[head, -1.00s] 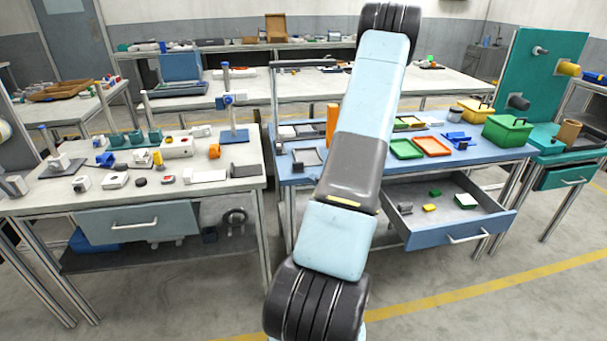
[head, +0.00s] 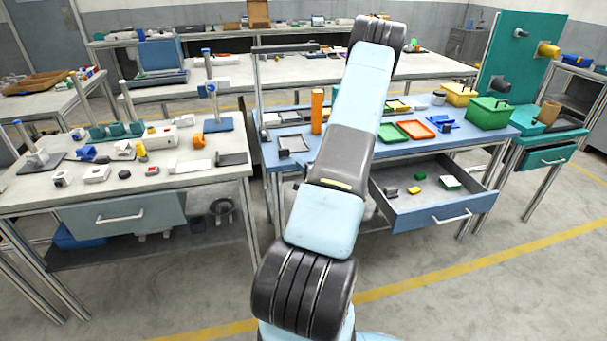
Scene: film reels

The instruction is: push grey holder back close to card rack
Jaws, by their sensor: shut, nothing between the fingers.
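My arm rises through the middle of the head view and reaches over the blue table (head: 268,158). My gripper is not visible; the arm's far end shows only a dark joint. A small dark grey block-like piece (head: 284,153) sits at the table's front left edge, in front of a flat dark-framed tray (head: 293,142). It may be the grey holder, but it is too small to be sure. I cannot make out a card rack for certain. My arm hides the middle of the blue table.
An orange upright block (head: 317,112) stands left of my arm. Green (head: 391,133) and orange (head: 414,130) trays and a green box (head: 489,113) lie to the right. An open blue drawer (head: 437,216) juts out in front. A cluttered pale table (head: 215,174) stands left.

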